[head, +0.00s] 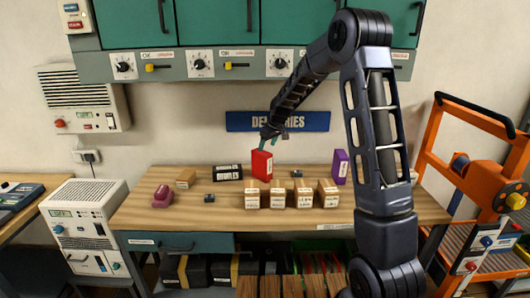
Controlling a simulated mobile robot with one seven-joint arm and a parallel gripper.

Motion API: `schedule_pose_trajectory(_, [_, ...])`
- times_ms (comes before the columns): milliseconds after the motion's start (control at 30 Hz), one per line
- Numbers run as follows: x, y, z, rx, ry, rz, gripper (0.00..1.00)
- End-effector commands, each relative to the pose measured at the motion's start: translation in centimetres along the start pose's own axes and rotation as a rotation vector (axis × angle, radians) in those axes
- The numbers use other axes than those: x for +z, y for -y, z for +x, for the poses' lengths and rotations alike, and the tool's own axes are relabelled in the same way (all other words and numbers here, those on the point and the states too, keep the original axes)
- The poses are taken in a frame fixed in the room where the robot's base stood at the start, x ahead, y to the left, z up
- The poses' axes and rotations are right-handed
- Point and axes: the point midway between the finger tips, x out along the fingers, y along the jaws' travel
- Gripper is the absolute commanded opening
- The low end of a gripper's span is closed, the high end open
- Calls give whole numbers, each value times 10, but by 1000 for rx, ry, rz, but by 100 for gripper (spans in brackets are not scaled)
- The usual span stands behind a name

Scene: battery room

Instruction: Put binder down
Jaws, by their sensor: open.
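A red binder (262,165) with a white label on its side stands upright at the middle of the wooden table (220,212), towards the back. My gripper (269,142) is open just above the top of the red binder. At this size I cannot tell whether its fingers touch the binder. A purple binder (340,166) stands farther right on the table, slightly tilted and partly close to my arm's outline.
Several small cardboard boxes (304,196) stand in a row in front of the red binder. A black box (228,173) and a dark red object (162,196) are to the left. An orange trolley (475,180) stands right of the table. The table's front left is clear.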

Motion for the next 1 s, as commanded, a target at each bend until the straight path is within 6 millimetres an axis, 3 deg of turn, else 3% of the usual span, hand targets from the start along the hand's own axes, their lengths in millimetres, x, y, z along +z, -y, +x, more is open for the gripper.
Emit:
schedule_pose_trajectory(200, [0,0,-18,0,0,0,65])
schedule_pose_trajectory(667, [0,4,-24,-1,-1,8,65])
schedule_pose_trajectory(1000, [17,47,-86,-4,-17,131,65])
